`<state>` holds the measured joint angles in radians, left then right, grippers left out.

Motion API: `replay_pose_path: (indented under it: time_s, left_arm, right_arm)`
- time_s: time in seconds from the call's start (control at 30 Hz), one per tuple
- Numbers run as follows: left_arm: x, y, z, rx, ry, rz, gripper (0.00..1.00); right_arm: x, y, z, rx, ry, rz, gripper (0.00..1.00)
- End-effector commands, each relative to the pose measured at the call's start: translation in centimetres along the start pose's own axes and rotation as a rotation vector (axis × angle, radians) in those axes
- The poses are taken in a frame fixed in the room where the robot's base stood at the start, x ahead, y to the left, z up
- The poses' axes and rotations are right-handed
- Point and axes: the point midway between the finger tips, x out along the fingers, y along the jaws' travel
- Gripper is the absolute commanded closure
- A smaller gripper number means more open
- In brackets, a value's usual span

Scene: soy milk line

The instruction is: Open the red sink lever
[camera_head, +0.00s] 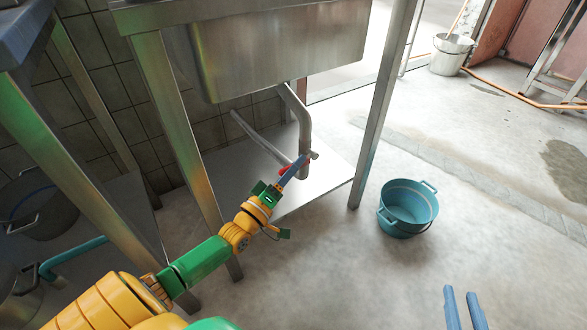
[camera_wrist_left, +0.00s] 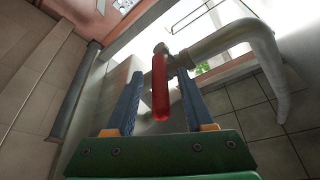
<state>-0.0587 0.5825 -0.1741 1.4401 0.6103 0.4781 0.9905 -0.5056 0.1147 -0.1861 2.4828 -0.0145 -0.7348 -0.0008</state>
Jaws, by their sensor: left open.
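The red sink lever (camera_wrist_left: 160,88) hangs from a valve on the metal drain pipe (camera_wrist_left: 225,40) in the left wrist view. In the head view the pipe (camera_head: 304,115) comes down under the sink, and the lever is mostly hidden behind my gripper, with a bit of red near the fingertips. My left gripper (camera_head: 299,166) reaches under the sink to the pipe's lower end. In the left wrist view its two blue fingers (camera_wrist_left: 156,90) are open, one on each side of the lever, with gaps visible. My right gripper (camera_head: 464,296) shows at the lower right edge, its two blue fingers apart and empty.
The steel sink (camera_head: 285,45) stands on metal legs (camera_head: 384,100) around my left arm, above a low shelf (camera_head: 328,178). A teal bucket (camera_head: 407,207) stands on the floor right of the legs. The floor further right is mostly clear.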

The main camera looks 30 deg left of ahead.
Motion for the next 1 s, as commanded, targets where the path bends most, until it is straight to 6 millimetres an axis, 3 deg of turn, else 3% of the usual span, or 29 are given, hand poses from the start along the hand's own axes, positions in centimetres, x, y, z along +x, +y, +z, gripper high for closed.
replay_pose_path:
  time_s: [0.13,0.33,1.0]
  left_arm:
    - [-0.02,0.0,0.0,0.0,0.0,0.0,0.47]
    - [-0.03,-0.01,0.0,0.001,0.0,0.0,1.0]
    - [-0.05,-0.03,0.0,0.001,0.0,-0.001,1.0]
  right_arm:
    - [0.0,0.0,0.0,0.0,-0.001,0.0,0.67]
    - [0.0,0.0,0.03,0.0,-0.002,0.0,0.67]
    - [0.0,0.0,0.07,0.0,-0.004,0.0,0.67]
